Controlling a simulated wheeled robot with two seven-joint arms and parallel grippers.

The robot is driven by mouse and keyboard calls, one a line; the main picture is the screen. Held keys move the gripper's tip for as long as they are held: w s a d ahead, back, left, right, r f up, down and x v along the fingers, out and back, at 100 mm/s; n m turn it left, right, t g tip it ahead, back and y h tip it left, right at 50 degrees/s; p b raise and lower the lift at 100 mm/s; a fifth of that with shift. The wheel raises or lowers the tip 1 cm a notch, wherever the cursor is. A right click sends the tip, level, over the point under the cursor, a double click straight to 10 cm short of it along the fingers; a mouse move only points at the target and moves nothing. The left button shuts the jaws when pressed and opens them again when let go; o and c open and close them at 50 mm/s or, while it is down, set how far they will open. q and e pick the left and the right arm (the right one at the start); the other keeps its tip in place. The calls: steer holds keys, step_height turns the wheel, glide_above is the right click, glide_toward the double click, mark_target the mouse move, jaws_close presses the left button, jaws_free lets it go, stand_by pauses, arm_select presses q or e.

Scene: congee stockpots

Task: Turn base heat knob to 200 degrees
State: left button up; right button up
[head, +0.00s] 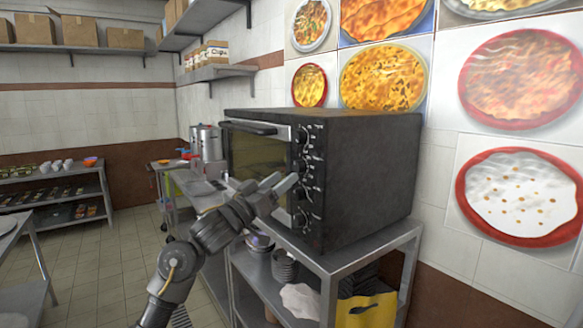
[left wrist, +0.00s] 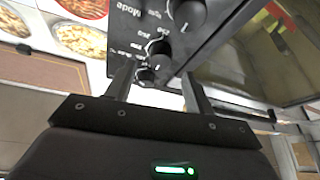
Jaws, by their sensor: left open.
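The black oven (head: 362,170) stands on a metal table, with a column of several round knobs on its control panel, right of the glass door. An upper knob (head: 304,134) shows clear of my arm. My left gripper (head: 279,182) is open in front of the lower part of this panel. In the left wrist view the panel appears upside down, with a knob (left wrist: 158,48) and a further knob (left wrist: 145,75) in line between the open fingers (left wrist: 158,88). Neither looks gripped. Printed numbers and "Mode" show, but I cannot tell which knob is base heat. My right gripper is out of view.
The metal table (head: 345,262) has a lower shelf with bowls and a yellow bag (head: 368,310). Steel stockpots (head: 207,142) stand on a counter behind the oven. A wall shelf (head: 218,72) hangs above. Open tiled floor (head: 110,250) lies to the left.

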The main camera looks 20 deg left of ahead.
mark_target(295, 169)
arm_select(q)
steer(key=shift+p+x, duration=0.55)
steer(key=shift+x, duration=1.55)
steer(key=c, duration=1)
steer(key=shift+o, duration=0.2)
